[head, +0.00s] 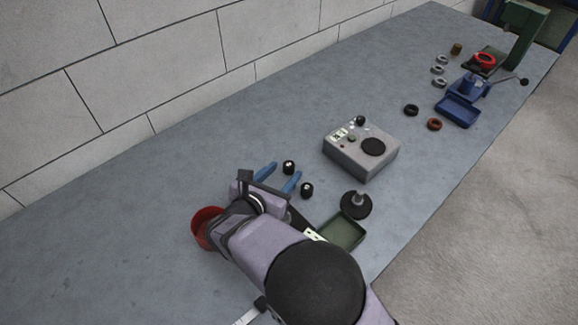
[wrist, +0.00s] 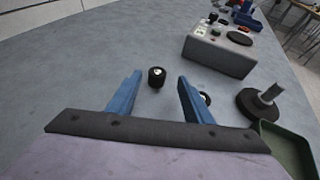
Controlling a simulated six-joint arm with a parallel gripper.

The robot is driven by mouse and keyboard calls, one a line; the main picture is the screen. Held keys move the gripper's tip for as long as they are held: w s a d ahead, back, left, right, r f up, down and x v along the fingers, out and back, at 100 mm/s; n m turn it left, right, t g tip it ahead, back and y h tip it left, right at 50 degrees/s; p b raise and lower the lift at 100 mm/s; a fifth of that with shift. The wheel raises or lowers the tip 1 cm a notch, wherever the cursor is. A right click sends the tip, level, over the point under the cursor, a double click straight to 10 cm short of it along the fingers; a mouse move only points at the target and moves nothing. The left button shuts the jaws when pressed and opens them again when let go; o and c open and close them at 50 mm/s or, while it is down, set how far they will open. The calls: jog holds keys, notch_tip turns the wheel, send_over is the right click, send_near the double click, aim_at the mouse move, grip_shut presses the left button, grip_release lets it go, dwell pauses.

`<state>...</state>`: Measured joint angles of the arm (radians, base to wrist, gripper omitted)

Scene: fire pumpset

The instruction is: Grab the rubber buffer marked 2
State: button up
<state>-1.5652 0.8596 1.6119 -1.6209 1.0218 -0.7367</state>
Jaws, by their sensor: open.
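Two small black rubber buffers with pale tops stand on the grey bench. The farther buffer (head: 289,167) is just ahead of my gripper (head: 285,171); in the wrist view this buffer (wrist: 156,77) shows between and beyond the two blue fingers of my gripper (wrist: 160,76). The nearer buffer (head: 306,190) stands just outside the right finger; in the wrist view that buffer (wrist: 206,98) is partly hidden behind this finger. My gripper is open and empty, low over the bench. The marks on the buffers are too small to read.
A grey control box (head: 361,150) stands beyond the buffers. A black disc with a post (head: 356,205) and a green tray (head: 341,231) are to the right. A red bowl (head: 204,229) is partly behind my arm. Several rings and a blue press (head: 466,88) are far off.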

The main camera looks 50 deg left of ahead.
aim_at(288, 166)
jog(key=shift+a+p+x, duration=0.15)
jog(key=shift+p+x, duration=0.25)
jog(key=shift+x, duration=0.9)
jog(key=shift+a+p+x, duration=0.1)
jog(key=shift+p+x, duration=0.25)
jog(key=shift+x, duration=1)
jog(key=shift+s+r, duration=0.15)
jog(key=c, duration=1.1)
